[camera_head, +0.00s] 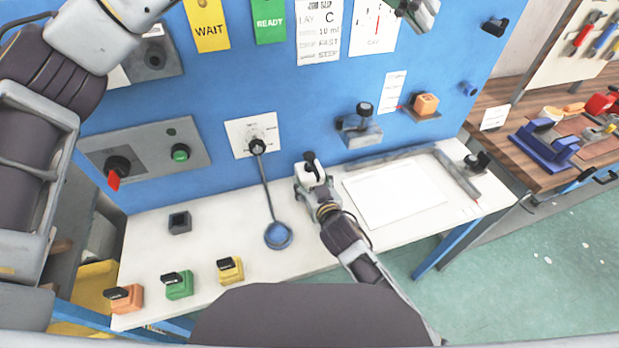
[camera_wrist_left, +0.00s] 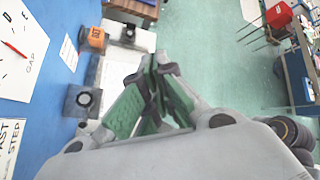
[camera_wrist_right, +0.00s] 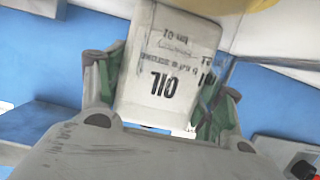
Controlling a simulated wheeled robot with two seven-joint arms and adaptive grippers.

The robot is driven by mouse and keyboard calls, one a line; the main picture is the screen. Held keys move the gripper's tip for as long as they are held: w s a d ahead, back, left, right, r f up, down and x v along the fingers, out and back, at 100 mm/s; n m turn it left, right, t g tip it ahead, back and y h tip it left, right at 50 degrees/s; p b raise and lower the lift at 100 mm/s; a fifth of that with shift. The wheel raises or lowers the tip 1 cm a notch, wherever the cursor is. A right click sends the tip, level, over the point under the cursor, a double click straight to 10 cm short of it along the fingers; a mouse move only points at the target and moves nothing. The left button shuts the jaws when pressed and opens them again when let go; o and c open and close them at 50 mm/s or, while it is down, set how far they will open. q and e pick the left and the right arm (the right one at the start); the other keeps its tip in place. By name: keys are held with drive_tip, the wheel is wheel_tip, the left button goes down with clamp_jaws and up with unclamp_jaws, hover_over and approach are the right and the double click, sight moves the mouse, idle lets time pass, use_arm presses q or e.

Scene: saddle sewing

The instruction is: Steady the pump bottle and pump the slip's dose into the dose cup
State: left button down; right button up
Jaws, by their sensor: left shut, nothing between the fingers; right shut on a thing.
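The white pump bottle (camera_head: 313,177) with a black pump head stands on the white bench top. In the right wrist view its label (camera_wrist_right: 172,60) reads OIL and 10 ml. My right gripper (camera_head: 308,184) is shut on the bottle's body. My left gripper (camera_head: 424,14) is shut and empty, high at the head view's top edge, well away from the bottle; its closed fingers fill the middle of the left wrist view (camera_wrist_left: 157,65). A printed slip (camera_head: 319,45) on the blue panel shows C, 10 ml and FAST. A small dark square cup (camera_head: 180,222), possibly the dose cup, stands left of the bottle.
Orange (camera_head: 124,298), green (camera_head: 179,285) and yellow (camera_head: 230,270) blocks line the front left edge. A paper sheet (camera_head: 394,194) lies right. A grey fixture (camera_head: 359,130) juts from the panel.

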use_arm(q)
drive_tip(key=w+a+f+m+y, duration=0.1)
drive_tip(key=w+a+f+y, duration=0.15)
drive_tip(key=f, duration=0.85)
drive_tip(key=w+a+f+m+y, duration=0.1)
drive_tip(key=f+y, duration=0.2)
drive_tip(key=f, duration=0.8)
drive_tip(key=a+f, duration=0.1)
drive_tip(key=a, duration=0.1)
drive_tip(key=a+f+m+y, duration=0.1)
drive_tip(key=a, duration=0.1)
drive_tip(key=w+a+f+m+y, duration=0.1)
drive_tip(key=a, duration=0.1)
drive_tip(key=a+r+m+y, duration=0.1)
drive_tip(key=a+m+y, duration=0.1)
drive_tip(key=a, duration=0.5)
drive_tip(key=shift+w+a+g, duration=0.2)
drive_tip(key=shift+w+g, duration=0.1)
drive_tip(key=shift+w, duration=0.05)
drive_tip(key=shift+f+y, duration=0.15)
drive_tip(key=shift+y, duration=0.1)
drive_tip(key=shift+f, duration=2.9)
